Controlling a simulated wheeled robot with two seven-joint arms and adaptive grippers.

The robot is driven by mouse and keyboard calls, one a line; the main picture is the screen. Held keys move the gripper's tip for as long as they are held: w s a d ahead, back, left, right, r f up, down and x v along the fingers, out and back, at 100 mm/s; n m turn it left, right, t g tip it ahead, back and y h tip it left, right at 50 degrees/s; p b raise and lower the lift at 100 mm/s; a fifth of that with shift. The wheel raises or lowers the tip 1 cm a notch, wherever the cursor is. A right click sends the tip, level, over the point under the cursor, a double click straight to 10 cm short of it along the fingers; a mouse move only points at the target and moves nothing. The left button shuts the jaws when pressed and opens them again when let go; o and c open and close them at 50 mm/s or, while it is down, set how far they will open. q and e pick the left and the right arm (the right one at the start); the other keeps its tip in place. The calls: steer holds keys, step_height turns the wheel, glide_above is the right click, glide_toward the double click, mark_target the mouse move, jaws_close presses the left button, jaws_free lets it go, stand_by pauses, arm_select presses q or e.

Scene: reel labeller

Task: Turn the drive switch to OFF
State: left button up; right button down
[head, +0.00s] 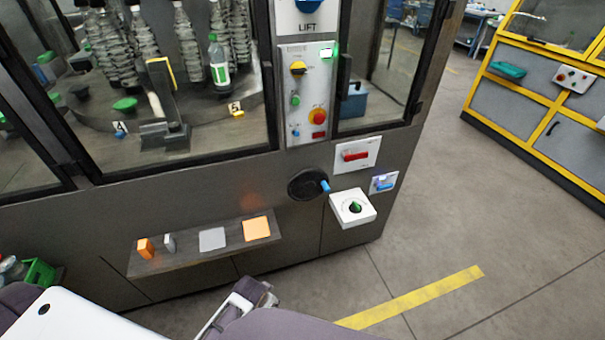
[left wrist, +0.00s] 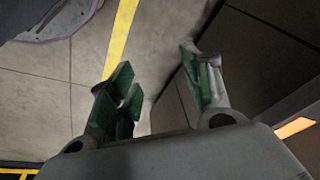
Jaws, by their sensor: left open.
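The labels are too small to read, so I cannot tell which one is the drive switch. My left gripper is open and empty in the left wrist view (left wrist: 158,65), above the floor. Part of a gripper shows low in the head view, apart from all the controls. My right gripper is not in view.
A black handwheel with a blue grip (head: 309,185) sticks out left of the white box. A shelf (head: 185,257) with orange and grey pieces juts out below. Glass doors flank the panel. The floor (head: 440,240) to the right is clear, with a yellow stripe.

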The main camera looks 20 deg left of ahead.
arm_select(q)
steer(key=w+r+m+t+y, duration=0.1)
steer(key=w+r+m, duration=0.15)
steer(key=r, duration=0.55)
steer(key=w+r+m+t+y, duration=0.1)
steer(key=w+r, duration=0.3)
steer(key=r, duration=0.5)
steer(key=m+t+y, duration=1)
steer(key=m+t, duration=0.3)
steer(key=m, duration=1)
glide_toward(301, 73)
steer(key=s+d+f, duration=0.2)
steer(key=s+f, duration=0.1)
steer(key=s, duration=0.1)
steer(key=shift+w+d+r+t+p, duration=0.2)
steer(key=shift+d+r+t+p, duration=0.1)
steer(key=shift+t+p, duration=0.15)
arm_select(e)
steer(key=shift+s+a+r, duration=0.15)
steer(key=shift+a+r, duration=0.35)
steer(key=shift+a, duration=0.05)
arm_select(q)
steer(key=shift+w+a, duration=0.1)
steer(key=shift+a, duration=0.05)
